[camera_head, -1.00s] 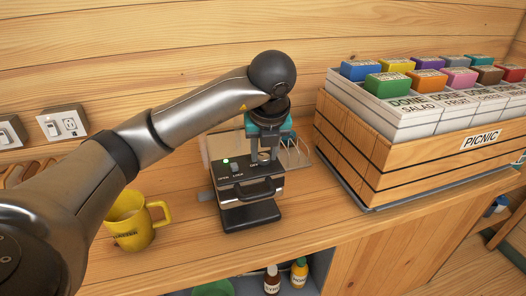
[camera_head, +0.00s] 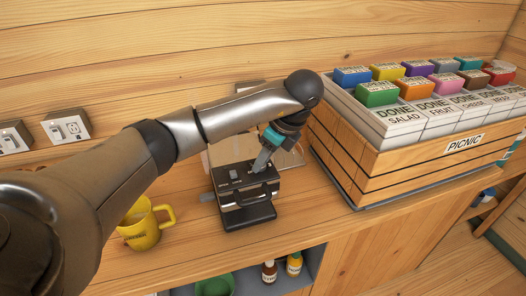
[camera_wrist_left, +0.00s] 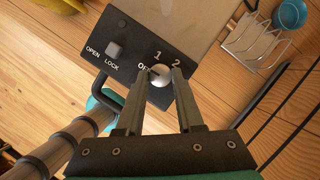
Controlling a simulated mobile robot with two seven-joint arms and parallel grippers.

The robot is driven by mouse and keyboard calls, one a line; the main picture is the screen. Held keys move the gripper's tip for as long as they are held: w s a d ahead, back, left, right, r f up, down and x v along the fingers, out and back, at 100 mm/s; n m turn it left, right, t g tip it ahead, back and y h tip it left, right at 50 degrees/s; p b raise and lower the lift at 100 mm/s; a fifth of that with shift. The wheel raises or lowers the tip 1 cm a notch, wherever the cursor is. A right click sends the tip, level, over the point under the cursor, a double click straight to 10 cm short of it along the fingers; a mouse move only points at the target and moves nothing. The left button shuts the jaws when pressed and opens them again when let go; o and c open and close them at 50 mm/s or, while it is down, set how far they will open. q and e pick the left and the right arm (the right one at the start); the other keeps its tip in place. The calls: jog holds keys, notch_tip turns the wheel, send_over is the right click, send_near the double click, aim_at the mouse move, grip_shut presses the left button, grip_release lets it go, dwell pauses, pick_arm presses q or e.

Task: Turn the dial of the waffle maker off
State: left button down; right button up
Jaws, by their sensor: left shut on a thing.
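The black waffle maker (camera_head: 232,206) stands on the wooden counter, with its handle facing the front. Its top panel shows in the left wrist view (camera_wrist_left: 122,30), with OPEN/LOCK and OFF, 1, 2 markings. The round white dial (camera_wrist_left: 160,73) sits by those numbers, between the fingertips of my left gripper (camera_wrist_left: 161,72). The gripper is shut on the dial. In the head view my left gripper (camera_head: 260,163) reaches down onto the panel's right part, tilted. The dial itself is hidden there. The exact dial setting cannot be read. My right gripper is not in view.
A yellow mug (camera_head: 143,229) stands left of the waffle maker, partly behind my arm. A wooden PICNIC crate (camera_head: 400,165) with several labelled boxes stands close on the right. A metal rack (camera_wrist_left: 255,42) is beside the waffle maker. Bottles (camera_head: 294,264) sit on the shelf below.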

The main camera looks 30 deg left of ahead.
pick_arm(q)
jog(key=shift+w+n+p, duration=0.1)
jog(key=shift+n+p, duration=0.25)
jog(key=shift+n, duration=0.15)
jog(key=c, duration=0.5)
grip_release()
jog(key=shift+c, duration=0.2)
jog(key=p+v, duration=0.4)
jog(key=v, duration=1.1)
jog(key=shift+w+p, duration=0.3)
jog(key=shift+p, duration=0.05)
jog(key=shift+r, duration=0.1)
